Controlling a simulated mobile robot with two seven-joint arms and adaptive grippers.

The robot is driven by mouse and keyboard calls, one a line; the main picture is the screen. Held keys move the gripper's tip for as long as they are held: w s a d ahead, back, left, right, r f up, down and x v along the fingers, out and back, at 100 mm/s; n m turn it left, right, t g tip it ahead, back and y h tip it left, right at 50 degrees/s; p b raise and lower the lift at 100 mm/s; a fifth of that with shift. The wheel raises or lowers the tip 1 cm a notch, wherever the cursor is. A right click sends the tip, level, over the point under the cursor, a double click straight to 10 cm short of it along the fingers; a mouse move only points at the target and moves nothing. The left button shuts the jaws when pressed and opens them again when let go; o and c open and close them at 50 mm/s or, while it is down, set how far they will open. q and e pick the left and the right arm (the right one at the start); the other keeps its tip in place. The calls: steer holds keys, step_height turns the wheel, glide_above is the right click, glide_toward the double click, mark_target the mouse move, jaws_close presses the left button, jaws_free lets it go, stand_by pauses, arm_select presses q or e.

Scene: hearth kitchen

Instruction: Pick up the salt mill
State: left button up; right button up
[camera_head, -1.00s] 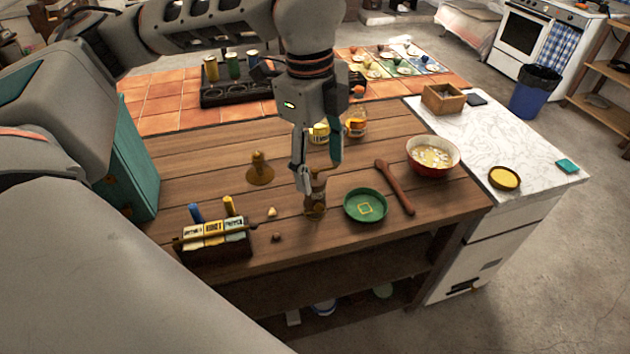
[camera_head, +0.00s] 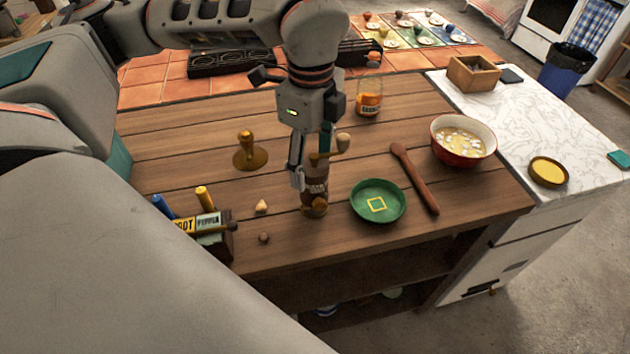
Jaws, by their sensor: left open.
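The mill (camera_head: 316,194), brown with a pale label too small to read and a side crank ending in a round knob, stands upright on the wooden counter (camera_head: 190,135); I take it as the salt mill. My left gripper (camera_head: 311,165) comes down over it from above, open. One finger is at the mill's left side, and the other is partly hidden behind its top and crank. I cannot tell whether either finger touches it. My right gripper is not in view.
A green dish (camera_head: 378,201) stands close right of the mill, then a wooden spoon (camera_head: 415,178) and a red bowl (camera_head: 463,140). A brass stamp-like piece (camera_head: 250,152), small nubs and a labelled rack (camera_head: 212,232) lie left. An orange-labelled jar (camera_head: 369,97) stands behind.

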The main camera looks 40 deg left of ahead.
mark_target(314, 188)
arm_select(q)
steer(key=f, duration=0.4)
steer(key=shift+d+f, duration=0.2)
steer(key=c, duration=1.6)
steer(key=shift+o, duration=0.2)
steer(key=shift+w, duration=0.1)
